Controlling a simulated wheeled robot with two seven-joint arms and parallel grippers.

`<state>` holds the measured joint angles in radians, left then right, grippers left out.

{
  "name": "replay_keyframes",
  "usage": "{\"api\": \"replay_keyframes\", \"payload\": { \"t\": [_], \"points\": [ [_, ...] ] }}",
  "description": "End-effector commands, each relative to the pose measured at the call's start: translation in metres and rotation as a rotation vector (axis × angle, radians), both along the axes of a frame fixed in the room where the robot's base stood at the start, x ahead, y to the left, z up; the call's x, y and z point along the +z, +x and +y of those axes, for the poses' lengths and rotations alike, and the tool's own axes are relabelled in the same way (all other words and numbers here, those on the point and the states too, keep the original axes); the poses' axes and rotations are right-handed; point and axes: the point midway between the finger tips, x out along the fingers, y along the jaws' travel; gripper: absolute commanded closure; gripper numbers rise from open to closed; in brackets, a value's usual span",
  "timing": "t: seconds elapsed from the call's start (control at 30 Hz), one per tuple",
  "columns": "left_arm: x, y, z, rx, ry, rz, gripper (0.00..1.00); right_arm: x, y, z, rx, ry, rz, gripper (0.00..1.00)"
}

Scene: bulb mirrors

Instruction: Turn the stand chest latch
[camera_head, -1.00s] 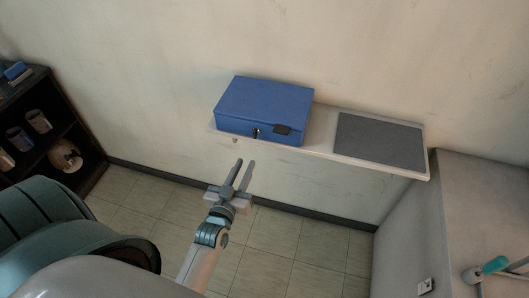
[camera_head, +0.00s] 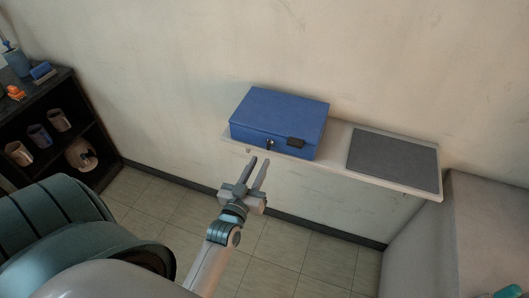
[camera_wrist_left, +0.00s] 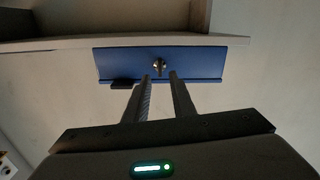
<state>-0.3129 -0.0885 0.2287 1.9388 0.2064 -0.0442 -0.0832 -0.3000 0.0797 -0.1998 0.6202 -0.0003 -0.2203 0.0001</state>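A blue chest (camera_head: 281,116) sits closed on a wall shelf in the head view. Its latch (camera_head: 270,144) is a small dark metal piece on the front face, with a black plate (camera_head: 295,142) to the right of it. My left gripper (camera_head: 260,164) is in front of and below the chest, fingers apart, with nothing between them. In the left wrist view the chest front (camera_wrist_left: 195,62) appears upside down, and the latch (camera_wrist_left: 159,66) lies just past the gap between the fingertips (camera_wrist_left: 160,77). Whether the fingers touch it cannot be told. My right gripper is not in view.
A grey mat (camera_head: 393,160) lies on the right part of the shelf (camera_head: 338,143). A dark bookcase (camera_head: 62,127) with several mugs stands at the left. A pale cabinet (camera_head: 470,225) is at the lower right. Tiled floor is clear below the shelf.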

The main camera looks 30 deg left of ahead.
Motion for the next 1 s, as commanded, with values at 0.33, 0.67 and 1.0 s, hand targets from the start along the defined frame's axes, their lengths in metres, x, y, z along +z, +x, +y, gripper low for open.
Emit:
{"api": "replay_keyframes", "payload": {
  "t": [0.33, 0.67, 1.0],
  "points": [
    [-0.001, 0.034, 0.008, 0.0, 0.0, -0.002, 0.77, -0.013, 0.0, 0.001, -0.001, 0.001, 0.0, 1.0],
    [0.0, 0.054, 0.013, 0.0, 0.001, 0.0, 0.77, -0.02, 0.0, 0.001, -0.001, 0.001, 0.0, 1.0],
    [0.001, 0.059, 0.014, 0.0, 0.001, 0.0, 0.77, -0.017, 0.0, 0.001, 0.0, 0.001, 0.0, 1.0]
  ]
}}
